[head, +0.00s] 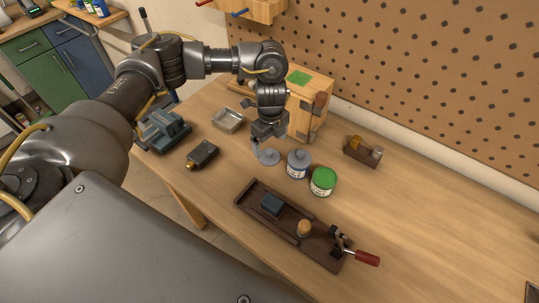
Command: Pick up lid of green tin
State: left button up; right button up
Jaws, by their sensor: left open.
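The green tin (322,188) stands upright on the workbench, right of the middle of the head view. Its bright green lid (324,176) sits on top. A blue-grey tin (298,166) with a pale label stands close to its left. My left gripper (267,146) is open and points down, to the left of both tins and apart from the green lid. A flat grey round piece (267,156) shows just under its fingers; I cannot tell whether they touch it. My right gripper is not in view.
A dark wooden tray (259,202) with a blue block and a red-handled tool lies in front of the tins. A wooden box (312,105) stands behind my gripper.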

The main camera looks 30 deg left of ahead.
aim_at(270, 152)
pick_arm(q)
jog(key=shift+s+f, duration=0.1)
jog(key=shift+f, duration=0.15)
notch_tip(270, 152, down, 5)
jog(key=shift+r, duration=0.15)
jog(key=c, duration=1)
jog(key=shift+c, duration=0.3)
jog(key=shift+r, duration=0.1)
jog(key=shift+r, duration=0.5)
notch_tip(270, 152, up, 3)
jog(key=shift+f, duration=0.2)
jog(key=s+d+r, duration=0.1)
jog(key=s+r, duration=0.3)
jog(key=s, duration=0.3)
jog(key=s+d+r+b, duration=0.1)
jog(key=s+r, duration=0.4)
jog(key=s, duration=0.1)
jog(key=shift+s+d+r, duration=0.15)
jog(key=shift+s+r, duration=0.05)
jog(key=shift+s, duration=0.2)
